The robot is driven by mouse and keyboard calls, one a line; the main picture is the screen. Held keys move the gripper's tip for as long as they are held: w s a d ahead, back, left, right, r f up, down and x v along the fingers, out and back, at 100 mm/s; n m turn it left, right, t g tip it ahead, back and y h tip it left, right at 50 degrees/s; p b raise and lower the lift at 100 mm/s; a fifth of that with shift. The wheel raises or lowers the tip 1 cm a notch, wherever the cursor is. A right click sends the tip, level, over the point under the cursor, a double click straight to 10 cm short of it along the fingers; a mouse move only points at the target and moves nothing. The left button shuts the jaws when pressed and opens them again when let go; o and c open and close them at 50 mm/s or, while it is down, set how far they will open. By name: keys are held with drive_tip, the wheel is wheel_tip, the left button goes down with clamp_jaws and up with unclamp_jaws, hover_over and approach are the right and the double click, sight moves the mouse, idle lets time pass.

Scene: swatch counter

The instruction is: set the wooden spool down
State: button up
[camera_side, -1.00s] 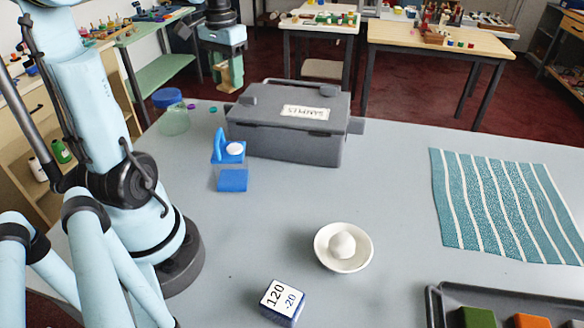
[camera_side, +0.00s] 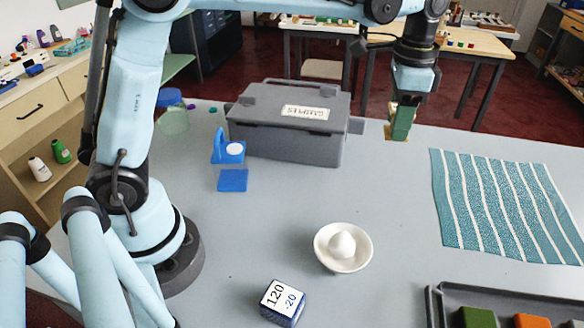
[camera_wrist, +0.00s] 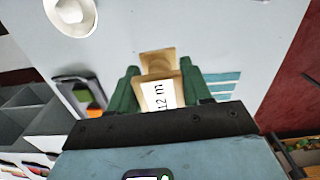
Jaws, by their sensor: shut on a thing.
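The wooden spool (camera_wrist: 160,84) is pale tan with a white label reading "12 m", and sits between green fingers in the wrist view. In the side view only a bit of the spool (camera_side: 390,132) shows beside the fingers. My gripper (camera_side: 401,124) is shut on it, to the right of the grey case. The fingers of my gripper (camera_wrist: 158,90) flank the spool on both sides. I cannot tell how far the spool is above the counter.
The grey case (camera_side: 255,137) stands at the back. A striped teal cloth (camera_side: 505,205) lies right, a white dish (camera_side: 343,262) centre, a number block (camera_side: 284,302) in front, and a dark tray (camera_side: 433,300) front right. Blue items (camera_side: 233,180) lie left.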

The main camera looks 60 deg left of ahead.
drive_tip(key=d+f, duration=0.1)
drive_tip(key=d, duration=0.1)
drive_tip(key=shift+d+f+m, duration=0.35)
drive_tip(key=shift+f+m, duration=0.05)
wheel_tip(320, 180, down, 3)
hover_over(376, 169)
wheel_tip(376, 169, down, 7)
drive_tip(key=shift+f, duration=2.2)
drive_tip(key=shift+f, duration=0.1)
drive_tip(key=o, duration=1)
drive_tip(key=shift+o, duration=0.2)
